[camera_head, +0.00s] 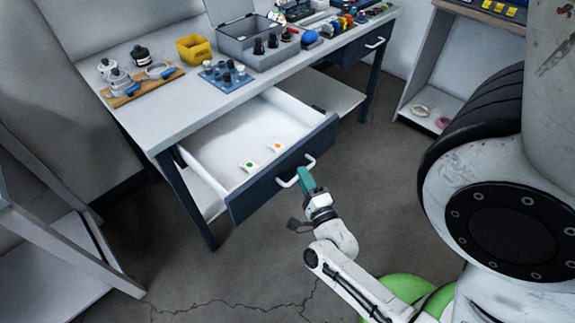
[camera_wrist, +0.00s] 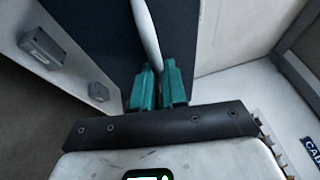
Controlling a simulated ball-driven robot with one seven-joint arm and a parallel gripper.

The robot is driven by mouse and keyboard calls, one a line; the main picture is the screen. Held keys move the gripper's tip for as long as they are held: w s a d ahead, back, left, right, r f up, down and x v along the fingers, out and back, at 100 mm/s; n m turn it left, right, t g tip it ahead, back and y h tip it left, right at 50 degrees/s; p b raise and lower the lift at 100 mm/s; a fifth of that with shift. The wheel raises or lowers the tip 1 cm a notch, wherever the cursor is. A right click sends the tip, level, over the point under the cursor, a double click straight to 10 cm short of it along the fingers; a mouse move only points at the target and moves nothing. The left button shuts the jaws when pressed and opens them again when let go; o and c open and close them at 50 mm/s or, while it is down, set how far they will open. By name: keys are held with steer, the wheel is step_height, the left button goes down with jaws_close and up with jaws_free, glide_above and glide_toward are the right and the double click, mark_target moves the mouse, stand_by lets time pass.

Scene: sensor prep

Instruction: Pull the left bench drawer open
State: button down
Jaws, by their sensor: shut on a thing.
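The left bench drawer (camera_head: 282,170) is pulled well out, and its white inside shows in the head view. Two small white packets lie in it, one with a green mark (camera_head: 249,166) and one with an orange mark (camera_head: 276,147). Its dark front carries a white bar handle (camera_head: 296,172). My gripper (camera_head: 305,176) has its teal fingers shut on this handle. In the wrist view the handle (camera_wrist: 146,35) runs down between the fingertips (camera_wrist: 157,75) of my gripper, against the dark drawer front (camera_wrist: 95,25).
The bench top (camera_head: 165,115) carries a wooden board (camera_head: 145,85), a yellow bin (camera_head: 194,49), a blue tray (camera_head: 225,75) and a grey case (camera_head: 245,35). A second drawer (camera_head: 360,47) on the right is shut. Grey shelves stand at both sides. The floor before the drawer is clear.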

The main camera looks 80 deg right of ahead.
steer(key=shift+s+a, duration=0.5)
steer(key=shift+s, duration=0.3)
steer(key=shift+s+a, duration=0.5)
steer(key=shift+s, duration=0.3)
steer(key=c, duration=1.2)
jaws_free()
steer(key=shift+o, duration=0.2)
steer(key=b+v, duration=0.1)
steer(key=v, duration=0.9)
steer(key=shift+s+a, duration=0.15)
steer(key=shift+a, duration=0.2)
